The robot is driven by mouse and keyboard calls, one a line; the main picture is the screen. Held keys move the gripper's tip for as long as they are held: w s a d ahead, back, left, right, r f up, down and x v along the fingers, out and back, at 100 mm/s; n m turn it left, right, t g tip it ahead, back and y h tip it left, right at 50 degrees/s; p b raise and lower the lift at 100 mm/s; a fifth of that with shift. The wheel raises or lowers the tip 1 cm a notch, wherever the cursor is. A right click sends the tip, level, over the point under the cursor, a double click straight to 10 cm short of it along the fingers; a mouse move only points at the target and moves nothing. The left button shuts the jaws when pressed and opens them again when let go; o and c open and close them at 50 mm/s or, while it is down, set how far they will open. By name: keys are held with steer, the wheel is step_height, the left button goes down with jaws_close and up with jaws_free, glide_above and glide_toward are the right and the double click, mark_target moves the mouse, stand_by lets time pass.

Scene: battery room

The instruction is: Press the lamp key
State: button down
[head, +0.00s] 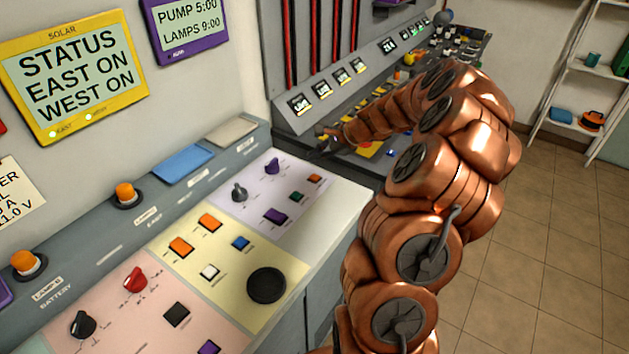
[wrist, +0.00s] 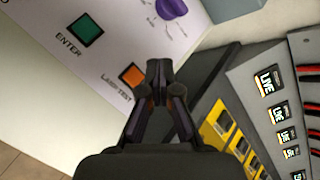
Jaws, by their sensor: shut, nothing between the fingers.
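The orange key marked LAMP TEST (wrist: 131,75) sits on the lilac panel section in the wrist view, its right side close to my fingertips. In the head view it is the small orange key (head: 314,178) near the panel's right end. My gripper (wrist: 159,70) is shut and empty, its tips just right of the key in the wrist view. In the head view my gripper (head: 321,151) shows small and dark above the panel's far right edge, apart from the key in the picture. I cannot tell its height over the panel.
A green ENTER key (wrist: 86,30) and a purple knob (wrist: 172,8) lie near the lamp key. A purple key (head: 276,215) and a grey knob (head: 239,192) share the lilac section. A grey console with LIVE displays (wrist: 268,80) stands close beyond the panel's end.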

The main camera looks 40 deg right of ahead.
mark_target(316, 177)
steer(key=shift+f+b, duration=0.95)
steer(key=shift+f, duration=1.35)
steer(key=shift+f, duration=0.4)
steer(key=shift+f+b, duration=0.35)
steer(key=shift+f, duration=0.1)
stand_by(0.4)
steer(key=shift+r, duration=0.15)
steer(key=shift+r+p, duration=0.5)
steer(key=shift+r, duration=0.25)
steer(key=shift+r+p, duration=1.45)
steer(key=shift+r, duration=1.05)
